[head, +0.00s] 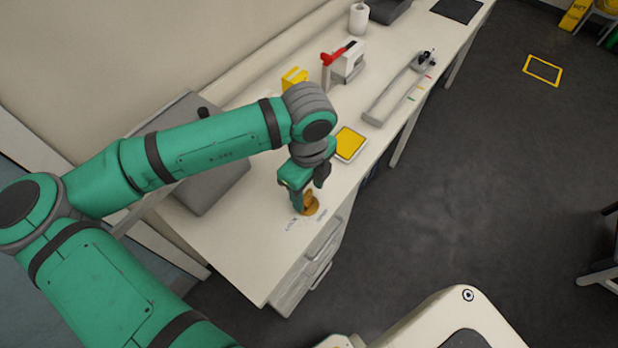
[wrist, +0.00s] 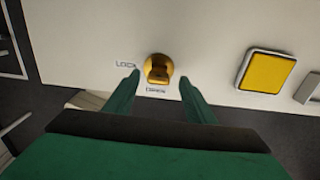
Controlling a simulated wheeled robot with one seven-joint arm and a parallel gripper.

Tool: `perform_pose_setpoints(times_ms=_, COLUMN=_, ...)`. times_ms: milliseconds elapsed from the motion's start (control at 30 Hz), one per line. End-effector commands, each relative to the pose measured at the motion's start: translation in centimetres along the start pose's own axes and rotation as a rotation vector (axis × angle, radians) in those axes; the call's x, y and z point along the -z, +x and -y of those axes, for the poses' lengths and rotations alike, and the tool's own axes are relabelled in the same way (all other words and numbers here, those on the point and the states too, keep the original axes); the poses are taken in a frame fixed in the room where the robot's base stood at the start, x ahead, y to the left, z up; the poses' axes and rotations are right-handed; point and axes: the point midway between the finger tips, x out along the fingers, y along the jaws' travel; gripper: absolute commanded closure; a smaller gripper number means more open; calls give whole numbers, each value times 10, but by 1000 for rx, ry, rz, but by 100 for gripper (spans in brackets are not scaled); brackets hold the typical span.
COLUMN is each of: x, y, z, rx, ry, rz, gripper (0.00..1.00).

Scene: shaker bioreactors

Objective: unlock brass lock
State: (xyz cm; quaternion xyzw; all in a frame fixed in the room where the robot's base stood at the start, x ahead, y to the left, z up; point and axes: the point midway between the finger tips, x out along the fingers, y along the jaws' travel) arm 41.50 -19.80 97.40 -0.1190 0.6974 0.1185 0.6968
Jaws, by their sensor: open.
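The brass lock (head: 311,206) is a round golden disc with a raised knob, set on the white bench top near its front edge. In the wrist view the brass lock (wrist: 159,68) sits between the label "LOCK" on its left and a second label, probably "OPEN", just below it. The knob appears to point down toward that second label. My gripper (head: 308,200) reaches down over the lock and partly hides it in the head view. In the wrist view my gripper (wrist: 160,76) is open, with one green finger on each side of the lock and visible gaps; contact is not seen.
A yellow pad (head: 350,143) in a pale frame lies close behind the lock on the bench. A grey box (head: 205,185) stands at the left under my arm. A red-handled device (head: 345,62) and a long rail (head: 400,88) are farther back. Drawers (head: 308,282) lie below the front edge.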

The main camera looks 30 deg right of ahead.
Motion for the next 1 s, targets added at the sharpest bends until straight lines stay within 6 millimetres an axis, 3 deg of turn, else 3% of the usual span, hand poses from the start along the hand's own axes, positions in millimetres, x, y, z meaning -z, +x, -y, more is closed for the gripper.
perform_pose_setpoints(times_ms=200, x=-1, y=11, z=-2, rx=-1, ry=-4, rz=1, gripper=50)
perform_pose_setpoints(times_ms=467, x=1, y=12, z=1, rx=-1, ry=4, rz=1, gripper=50)
perform_pose_setpoints(times_ms=667, x=1, y=12, z=1, rx=-1, ry=5, rz=1, gripper=95)
perform_pose_setpoints(times_ms=1000, x=0, y=14, z=1, rx=0, ry=2, rz=1, gripper=96)
